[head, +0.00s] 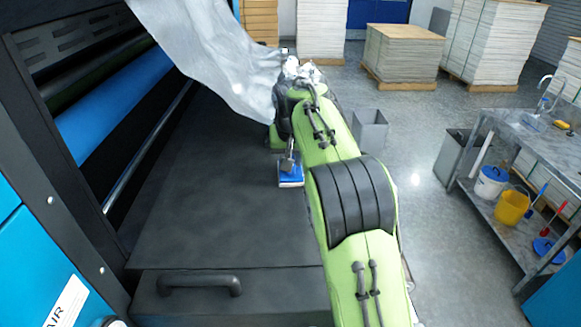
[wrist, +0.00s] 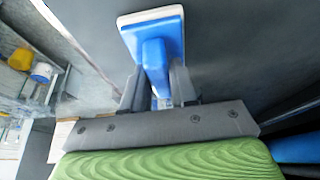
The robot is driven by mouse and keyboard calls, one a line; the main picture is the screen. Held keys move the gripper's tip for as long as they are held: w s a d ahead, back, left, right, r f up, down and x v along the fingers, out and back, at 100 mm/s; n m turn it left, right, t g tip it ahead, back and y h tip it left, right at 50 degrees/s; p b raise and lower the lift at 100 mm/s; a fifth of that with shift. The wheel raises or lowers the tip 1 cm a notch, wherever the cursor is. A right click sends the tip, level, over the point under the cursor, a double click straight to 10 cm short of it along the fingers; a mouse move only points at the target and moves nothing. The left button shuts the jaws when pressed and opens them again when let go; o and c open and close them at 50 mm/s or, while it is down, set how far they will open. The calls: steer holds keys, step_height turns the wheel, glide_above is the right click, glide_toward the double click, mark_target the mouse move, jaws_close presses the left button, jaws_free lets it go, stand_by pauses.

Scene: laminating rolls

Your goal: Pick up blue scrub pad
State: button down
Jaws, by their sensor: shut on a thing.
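The blue scrub pad (head: 290,177) has a blue back with a raised handle and a pale underside edge. In the head view it is at the end of my green arm, over the dark flat top of the machine. In the wrist view the scrub pad (wrist: 172,36) fills the upper middle, its handle between the two grey fingers. My gripper (wrist: 158,92) is shut on that handle. The gripper (head: 288,160) is partly hidden by my arm in the head view. I cannot tell whether the pad touches the surface.
The dark machine top (head: 220,220) is clear around the pad. A blue roller (head: 115,105) lies at left, with a translucent film sheet (head: 215,50) hanging above. A metal bench (head: 510,150) at right holds a white bucket (head: 490,182) and a yellow bucket (head: 512,207).

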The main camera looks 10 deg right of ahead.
step_height(320, 180, up, 8)
steer(key=p, duration=0.3)
steer(key=shift+r, duration=1)
